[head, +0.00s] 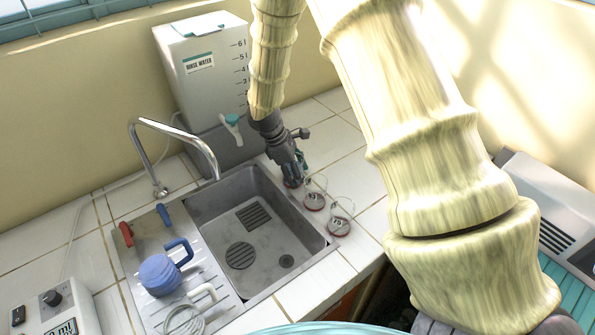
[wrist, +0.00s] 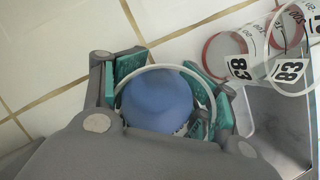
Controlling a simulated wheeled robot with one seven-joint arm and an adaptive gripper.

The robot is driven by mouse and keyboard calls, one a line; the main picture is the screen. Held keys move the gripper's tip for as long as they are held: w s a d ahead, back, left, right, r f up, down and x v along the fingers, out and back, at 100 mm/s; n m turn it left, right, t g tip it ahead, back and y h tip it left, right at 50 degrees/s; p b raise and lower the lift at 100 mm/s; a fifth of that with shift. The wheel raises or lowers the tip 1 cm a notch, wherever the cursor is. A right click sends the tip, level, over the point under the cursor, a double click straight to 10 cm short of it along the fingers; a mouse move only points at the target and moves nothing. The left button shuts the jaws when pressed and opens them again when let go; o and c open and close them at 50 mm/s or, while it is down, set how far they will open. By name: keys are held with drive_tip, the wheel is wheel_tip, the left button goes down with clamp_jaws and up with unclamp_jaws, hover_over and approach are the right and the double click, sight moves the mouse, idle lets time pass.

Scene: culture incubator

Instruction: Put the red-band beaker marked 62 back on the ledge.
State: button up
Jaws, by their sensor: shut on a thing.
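My gripper (head: 290,172) is at the sink's back right corner, over the tiled ledge (head: 352,254), pointing down. It is shut on a clear beaker. The beaker's pale round rim shows between the green finger pads in the wrist view (wrist: 165,68), with a rounded blue shape (wrist: 158,100) inside it. A little red (head: 292,184) shows low at the fingertips in the head view. The held beaker's number is hidden, and I cannot tell whether its base touches the tiles. Two other red-band beakers stand in front of it, the nearer (head: 340,226) and the middle one (head: 314,202); 83 labels show in the wrist view.
The steel sink (head: 262,250) lies left of the beakers. A rinse water tank (head: 190,85) with a tap stands behind, close to my gripper. A curved faucet (head: 180,132) and a blue jug (head: 160,275) are at the left. Tiles right of the beakers are clear.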

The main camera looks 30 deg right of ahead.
drive_tip(key=o, duration=1.4)
drive_tip(key=b+v, duration=0.3)
drive_tip(key=v, duration=0.9)
drive_tip(key=shift+s, duration=0.1)
